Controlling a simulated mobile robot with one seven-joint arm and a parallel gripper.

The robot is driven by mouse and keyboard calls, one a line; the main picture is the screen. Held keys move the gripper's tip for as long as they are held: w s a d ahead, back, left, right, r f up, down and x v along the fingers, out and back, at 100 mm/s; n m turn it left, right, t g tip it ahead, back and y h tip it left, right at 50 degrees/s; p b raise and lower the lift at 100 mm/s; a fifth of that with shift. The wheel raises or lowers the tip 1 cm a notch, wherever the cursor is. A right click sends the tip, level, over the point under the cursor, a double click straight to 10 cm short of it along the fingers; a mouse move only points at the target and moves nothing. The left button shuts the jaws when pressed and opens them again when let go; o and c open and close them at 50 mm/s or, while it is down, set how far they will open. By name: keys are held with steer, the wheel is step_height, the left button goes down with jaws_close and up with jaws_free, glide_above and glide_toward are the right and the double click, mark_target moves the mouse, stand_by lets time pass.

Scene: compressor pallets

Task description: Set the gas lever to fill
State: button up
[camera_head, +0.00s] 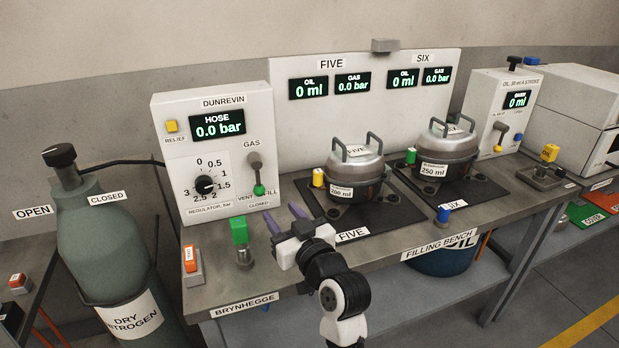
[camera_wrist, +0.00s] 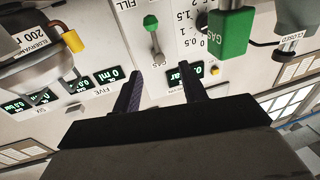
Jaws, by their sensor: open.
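The gas lever (camera_head: 256,174) is a grey lever with a green tip on the front of the white DUNREVIN panel (camera_head: 215,105). It hangs down, its tip between the VENT and FILL labels, above CLOSED. The lever also shows in the upside-down wrist view (camera_wrist: 154,38), with its green tip toward the top edge. My gripper (camera_head: 282,217) is over the bench, in front of and below the panel. In the wrist view its two dark purple fingers (camera_wrist: 160,72) are apart with nothing between them. The lever is ahead of the fingers, not touched.
A green-topped fitting (camera_head: 239,231) stands on the bench left of my gripper; it looms large in the wrist view (camera_wrist: 230,32). The FIVE compressor (camera_head: 355,173) sits on a black mat to the right. The regulator knob (camera_head: 205,184) is left of the lever. The hose display reads 0.0 bar.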

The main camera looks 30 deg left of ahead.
steer(key=f, duration=0.1)
steer(key=p, duration=0.4)
glide_toward(259, 186)
steer(key=shift+h, duration=0.3)
steer(key=x, duration=0.8)
steer(key=shift+a+r, duration=0.1)
steer(key=shift+r, duration=0.3)
steer(key=shift+c, duration=0.3)
jaws_close()
steer(key=shift+f, duration=0.1)
